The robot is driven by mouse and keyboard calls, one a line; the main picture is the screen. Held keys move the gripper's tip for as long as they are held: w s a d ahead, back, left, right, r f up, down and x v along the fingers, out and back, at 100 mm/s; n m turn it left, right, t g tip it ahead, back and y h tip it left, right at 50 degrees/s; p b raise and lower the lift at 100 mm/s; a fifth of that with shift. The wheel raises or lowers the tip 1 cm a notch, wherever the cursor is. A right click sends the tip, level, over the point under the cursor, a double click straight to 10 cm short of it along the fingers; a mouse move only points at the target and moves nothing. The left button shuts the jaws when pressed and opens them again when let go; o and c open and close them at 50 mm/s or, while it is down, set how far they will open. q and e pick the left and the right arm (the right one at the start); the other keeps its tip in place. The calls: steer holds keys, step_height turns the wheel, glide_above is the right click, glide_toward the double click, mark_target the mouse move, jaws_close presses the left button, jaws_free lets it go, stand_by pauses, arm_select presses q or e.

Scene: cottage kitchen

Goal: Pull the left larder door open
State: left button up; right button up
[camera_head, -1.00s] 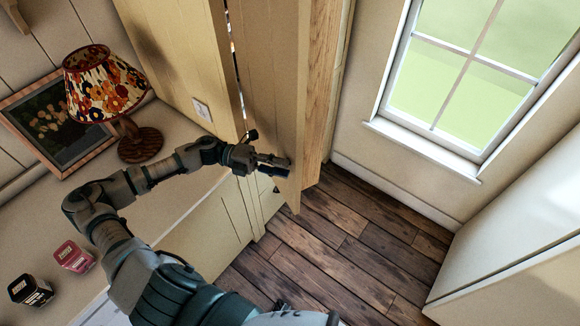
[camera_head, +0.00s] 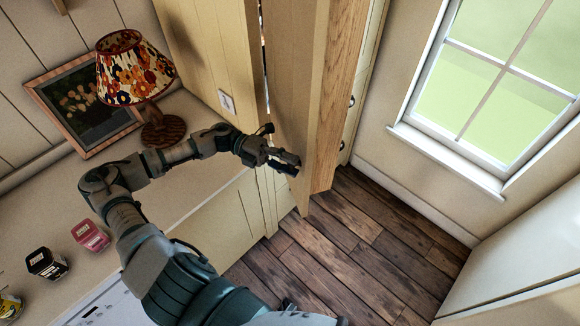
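The left larder door (camera_head: 291,75) is the tall cream panel at top centre. It stands ajar, with a narrow gap along its left side and its free edge facing right. A bare wood surface (camera_head: 341,75) shows beyond that edge. My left arm reaches in from the bottom, and my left gripper (camera_head: 289,161) is at the door's lower part, near its free edge. Its fingers lie close against the cream face. The handle is not clearly seen, and I cannot tell whether the fingers hold anything. My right gripper is out of view.
A flowered lamp (camera_head: 133,75) and a framed picture (camera_head: 88,112) stand on the counter (camera_head: 50,205) at left, with small jars (camera_head: 90,236) nearer. The plank floor (camera_head: 350,240) right of my arm is clear. A window (camera_head: 500,80) is at right.

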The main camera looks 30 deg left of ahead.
arm_select(q)
steer(key=shift+o, duration=0.4)
steer(key=shift+w+a+f, duration=0.15)
steer(key=shift+a+f, duration=0.05)
steer(key=shift+f, duration=0.05)
steer(key=s+a, duration=0.1)
steer(key=a, duration=1.1)
steer(key=shift+a+f, duration=0.2)
steer(key=shift+a, duration=0.1)
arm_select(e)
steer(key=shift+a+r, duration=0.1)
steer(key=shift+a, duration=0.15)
arm_select(q)
steer(key=shift+d+r, duration=0.1)
steer(key=shift+d, duration=0.2)
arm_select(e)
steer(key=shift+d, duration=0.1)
arm_select(q)
steer(key=shift+s+a, duration=0.1)
